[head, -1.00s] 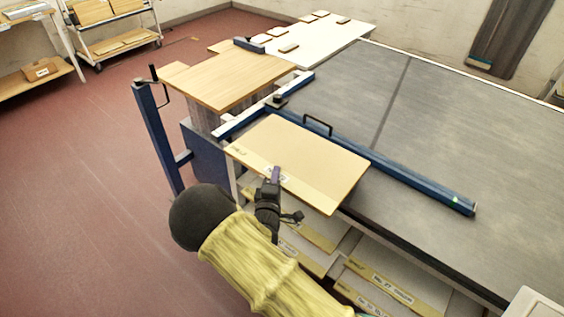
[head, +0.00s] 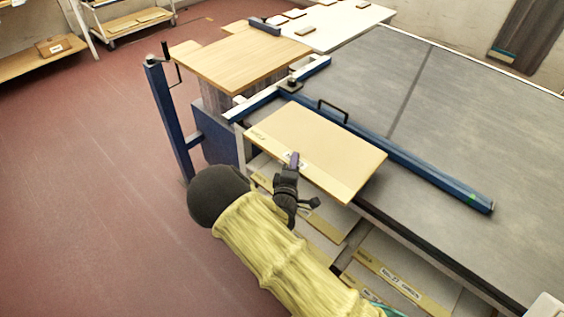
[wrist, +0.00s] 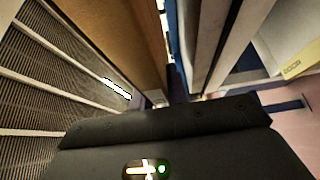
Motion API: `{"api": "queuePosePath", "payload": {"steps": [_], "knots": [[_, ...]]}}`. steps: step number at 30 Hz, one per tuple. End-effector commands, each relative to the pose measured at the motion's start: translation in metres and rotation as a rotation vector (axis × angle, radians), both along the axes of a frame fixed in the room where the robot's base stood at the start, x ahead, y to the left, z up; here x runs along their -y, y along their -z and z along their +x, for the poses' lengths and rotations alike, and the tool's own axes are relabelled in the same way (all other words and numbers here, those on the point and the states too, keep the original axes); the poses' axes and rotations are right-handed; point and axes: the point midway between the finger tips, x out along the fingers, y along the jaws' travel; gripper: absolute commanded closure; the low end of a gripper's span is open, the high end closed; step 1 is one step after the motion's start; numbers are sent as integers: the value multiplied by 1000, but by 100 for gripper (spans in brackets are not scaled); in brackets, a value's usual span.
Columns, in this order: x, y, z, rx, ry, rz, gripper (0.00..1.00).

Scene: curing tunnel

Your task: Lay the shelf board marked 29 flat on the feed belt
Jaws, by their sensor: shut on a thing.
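My gripper (head: 292,165) is shut on the near edge of a pale board (head: 320,145), with a jaw showing on its top face. The board looks roughly level at the near edge of the grey feed belt (head: 440,100), in front of the blue bar; I cannot tell whether it touches the belt. It has dark lettering at its left end and a small label by my jaws, partly hidden; no number is readable. In the wrist view the jaws (wrist: 175,80) are near a brown surface (wrist: 115,35) that seems to be the board.
A blue bar (head: 410,167) with a black handle (head: 332,110) runs along the belt. Below are shelves with labelled boards (head: 400,283). A wooden-topped table (head: 240,55) and a blue post with a crank (head: 172,120) stand left. The belt beyond the bar is clear.

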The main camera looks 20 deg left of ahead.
Motion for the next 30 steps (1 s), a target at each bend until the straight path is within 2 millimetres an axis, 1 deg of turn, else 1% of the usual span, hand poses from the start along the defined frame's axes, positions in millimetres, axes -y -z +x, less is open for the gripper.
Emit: {"api": "queuePosePath", "payload": {"steps": [1, 6, 12, 20, 30], "knots": [[1, 6, 1, 6, 1, 1, 100], [1, 21, 2, 6, 2, 1, 100], [-1, 34, 1, 6, -1, 1, 100], [-5, 37, -2, 7, -8, 2, 100], [-6, 38, -2, 6, -10, 2, 100]]}}
